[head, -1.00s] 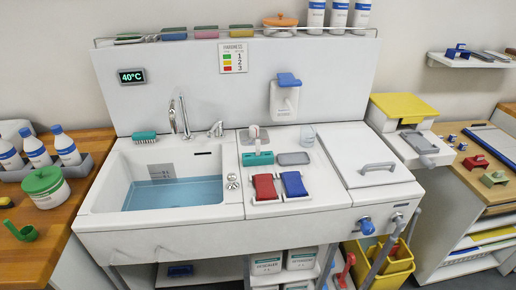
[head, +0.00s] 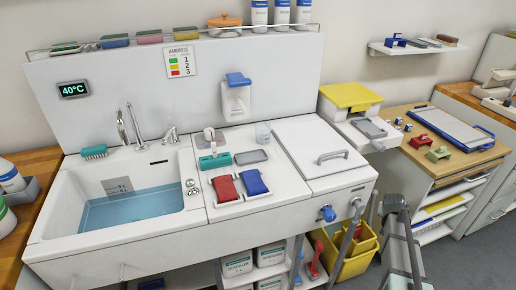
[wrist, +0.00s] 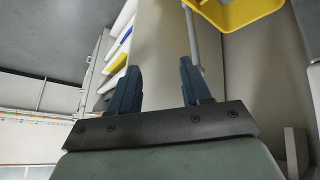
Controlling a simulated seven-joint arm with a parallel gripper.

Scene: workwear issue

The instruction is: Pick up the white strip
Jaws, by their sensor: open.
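I cannot make out a clear white strip in either view. The hardness chart (head: 181,62) with green, yellow and red squares is on the back panel above the sink. In the wrist view, my gripper (wrist: 158,68) has its two dark blue fingers apart, with nothing between them. It is well away from the worktop items, and floor-level furniture shows beyond it.
The sink (head: 140,206) holds water. Red (head: 225,189) and blue (head: 254,183) pads lie beside it. A yellow bucket (head: 356,262) stands below; yellow plastic (wrist: 243,14) shows in the wrist view. The right wooden counter holds a blue-edged board (head: 450,128).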

